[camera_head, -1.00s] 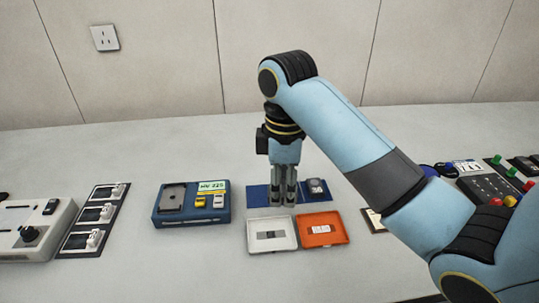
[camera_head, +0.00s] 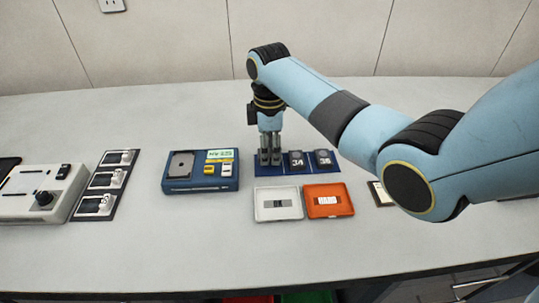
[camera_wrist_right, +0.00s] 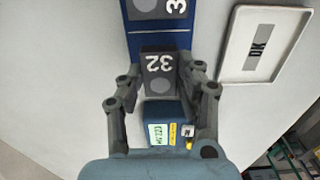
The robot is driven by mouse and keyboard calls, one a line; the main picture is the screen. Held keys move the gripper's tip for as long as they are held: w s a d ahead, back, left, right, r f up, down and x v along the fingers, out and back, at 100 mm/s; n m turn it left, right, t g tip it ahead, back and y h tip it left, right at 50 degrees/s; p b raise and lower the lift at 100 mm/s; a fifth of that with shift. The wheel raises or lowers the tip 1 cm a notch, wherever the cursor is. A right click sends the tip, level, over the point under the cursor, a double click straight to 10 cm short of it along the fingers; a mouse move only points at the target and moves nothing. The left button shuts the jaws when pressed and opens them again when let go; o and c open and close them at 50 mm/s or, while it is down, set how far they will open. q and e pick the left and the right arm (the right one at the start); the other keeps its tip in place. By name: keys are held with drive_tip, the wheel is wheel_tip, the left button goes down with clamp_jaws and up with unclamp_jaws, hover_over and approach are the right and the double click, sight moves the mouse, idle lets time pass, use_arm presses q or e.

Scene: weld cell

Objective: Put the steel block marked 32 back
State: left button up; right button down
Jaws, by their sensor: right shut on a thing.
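The steel block marked 32 (camera_wrist_right: 158,72) is dark grey with white digits and sits between the fingertips of my right gripper (camera_wrist_right: 160,80) in the right wrist view. In the head view my right gripper (camera_head: 270,157) points straight down over the left end of the blue strip (camera_head: 283,170), and its fingers hide the block. Blocks marked 34 (camera_head: 297,160) and 36 (camera_head: 322,158) stand side by side on the strip, right of the gripper. I cannot tell whether block 32 touches the strip. My left gripper is out of view.
A white tray (camera_head: 279,215) labelled OK and an orange tray (camera_head: 329,211) labelled HARD lie in front of the strip. A blue box (camera_head: 200,185) with small items is to its left. A grey control panel stands farther left. The bench front is clear.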

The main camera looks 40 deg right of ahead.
sight(270, 153)
drive_tip(key=shift+f, duration=1.1)
drive_tip(key=c, duration=0.9)
unclamp_jaws()
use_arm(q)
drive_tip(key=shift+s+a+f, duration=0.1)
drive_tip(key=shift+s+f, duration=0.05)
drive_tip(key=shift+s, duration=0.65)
use_arm(e)
drive_tip(key=shift+r, duration=0.5)
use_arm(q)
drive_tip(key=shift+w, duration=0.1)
use_arm(e)
wheel_tip(270, 153, up, 11)
drive_tip(key=shift+r, duration=0.15)
